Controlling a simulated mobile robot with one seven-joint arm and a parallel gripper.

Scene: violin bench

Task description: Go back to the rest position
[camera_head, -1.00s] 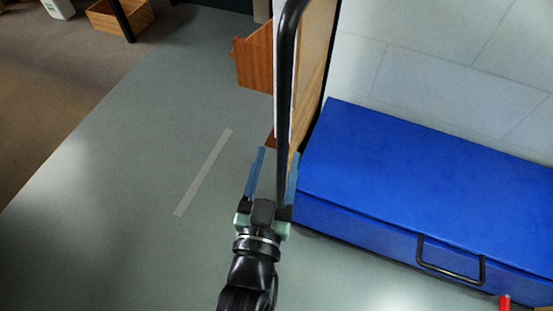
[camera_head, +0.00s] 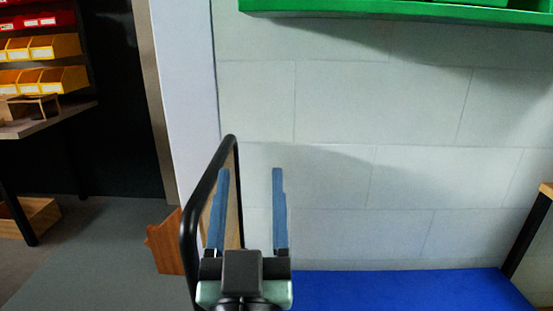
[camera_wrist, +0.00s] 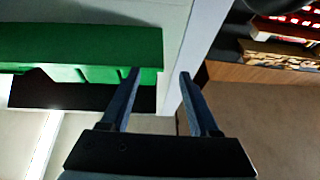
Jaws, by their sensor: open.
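My gripper (camera_head: 250,212) is raised in front of the pale block wall in the head view, its two blue fingers pointing up and spread apart. Nothing is between them. In the wrist view, my gripper (camera_wrist: 157,95) also shows open and empty, with the wall's corner behind the gap. A black-framed upright panel (camera_head: 235,185) stands close to the left finger in the head view; I cannot tell whether they touch.
A blue chest (camera_head: 410,288) lies along the wall's foot. A green shelf (camera_head: 380,12) runs across the wall above, also seen in the wrist view (camera_wrist: 80,45). A wooden box (camera_head: 165,245) is left of the panel. Shelving with yellow bins (camera_head: 45,80) stands far left.

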